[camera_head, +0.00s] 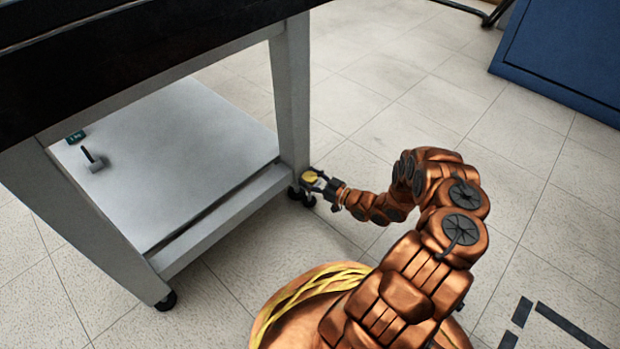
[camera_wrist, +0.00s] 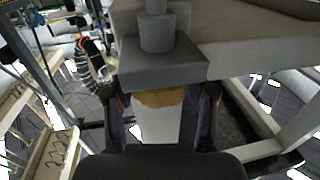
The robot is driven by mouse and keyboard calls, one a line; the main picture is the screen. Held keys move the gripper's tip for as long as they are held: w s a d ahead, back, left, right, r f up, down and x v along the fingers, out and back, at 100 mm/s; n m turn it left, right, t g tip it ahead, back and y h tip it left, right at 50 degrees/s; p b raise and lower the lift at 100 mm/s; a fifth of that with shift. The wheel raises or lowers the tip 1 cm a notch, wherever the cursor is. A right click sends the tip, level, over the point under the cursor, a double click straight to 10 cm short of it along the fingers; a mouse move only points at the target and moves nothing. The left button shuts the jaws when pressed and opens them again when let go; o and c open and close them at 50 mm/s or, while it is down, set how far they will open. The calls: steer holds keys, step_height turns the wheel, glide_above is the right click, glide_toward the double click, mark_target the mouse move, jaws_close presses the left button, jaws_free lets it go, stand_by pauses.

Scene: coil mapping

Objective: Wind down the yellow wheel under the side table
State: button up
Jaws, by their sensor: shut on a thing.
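The side table (camera_head: 292,95) has a dark top and grey legs, and stands on black casters. The yellow wheel (camera_head: 310,176) sits low at the foot of its right leg, just above the caster. My gripper (camera_head: 319,182) reaches it from the right and is shut on it. In the wrist view, the yellow wheel (camera_wrist: 161,98) shows as a worn yellow-brown band below a grey block, between the two dark fingers of my gripper (camera_wrist: 160,110). The fingers hide its sides.
The lower shelf (camera_head: 190,165) carries a small grey object with a dark handle (camera_head: 93,160) and a green tag (camera_head: 75,137). A caster (camera_head: 303,197) stands under the gripped wheel. A blue cabinet (camera_head: 565,55) stands at upper right.

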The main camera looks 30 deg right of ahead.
steer(key=shift+w+r+m+h+p, duration=0.1)
steer(key=shift+r+m+h+p, duration=0.3)
steer(key=shift+p, duration=0.45)
steer(key=shift+a+f+m+t+h+p, duration=0.1)
steer(key=shift+m+t+h+p, duration=0.25)
steer(key=shift+h+p, duration=0.2)
steer(key=shift+m+h+p, duration=0.45)
steer(key=shift+h+p, duration=0.3)
steer(key=shift+f+m+t+h+p, duration=0.2)
steer(key=shift+m+t+h+p, duration=0.1)
steer(key=shift+h+p, duration=0.1)
steer(key=o, duration=1.2)
steer(key=shift+f, duration=0.1)
